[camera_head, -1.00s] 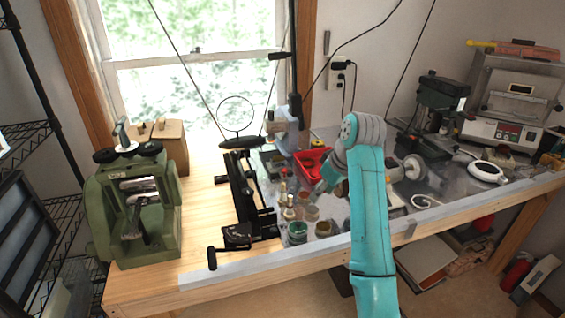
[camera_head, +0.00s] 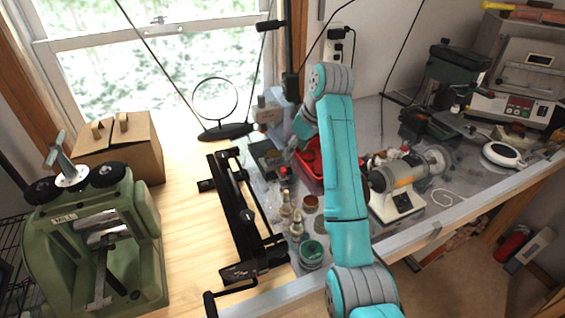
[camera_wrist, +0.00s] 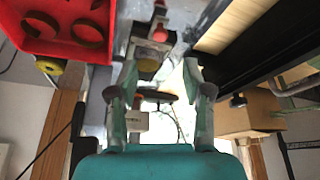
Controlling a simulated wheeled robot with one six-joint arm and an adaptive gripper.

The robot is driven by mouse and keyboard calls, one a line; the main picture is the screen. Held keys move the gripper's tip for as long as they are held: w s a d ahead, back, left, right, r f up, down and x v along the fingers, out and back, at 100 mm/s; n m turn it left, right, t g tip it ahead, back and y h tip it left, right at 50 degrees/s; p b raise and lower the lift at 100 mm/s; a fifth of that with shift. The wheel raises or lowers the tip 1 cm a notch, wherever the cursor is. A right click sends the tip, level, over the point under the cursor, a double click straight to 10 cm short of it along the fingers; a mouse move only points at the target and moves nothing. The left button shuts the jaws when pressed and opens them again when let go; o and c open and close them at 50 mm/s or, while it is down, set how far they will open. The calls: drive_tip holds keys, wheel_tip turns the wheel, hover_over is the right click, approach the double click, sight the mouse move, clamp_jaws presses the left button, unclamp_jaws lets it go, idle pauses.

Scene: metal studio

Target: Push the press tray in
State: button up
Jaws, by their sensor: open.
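A pale grey press-like machine (camera_head: 272,108) stands at the back of the bench, partly hidden by my arm. A dark, shallow, tray-like part (camera_head: 266,154) lies in front of it; I cannot tell whether this is the press tray or how far out it sits. My gripper (camera_head: 294,150) is beside this part, on its right, above the bench; its tips are small and unclear in the head view. In the wrist view my gripper (camera_wrist: 160,72) has its fingers apart, with nothing held between them. Grey and dark parts show beyond the fingers, and contact cannot be told.
A red bin (camera_head: 308,157) is close to the gripper, and shows in the wrist view (camera_wrist: 50,42). A long black cranked device (camera_head: 238,205) lies left of several jars (camera_head: 311,253). A bench grinder (camera_head: 398,203) stands right of my arm. Bare wood (camera_head: 190,225) lies left.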

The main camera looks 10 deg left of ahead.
sight(284, 169)
drive_tip(key=x, duration=1)
drive_tip(key=shift+s, duration=0.1)
clamp_jaws()
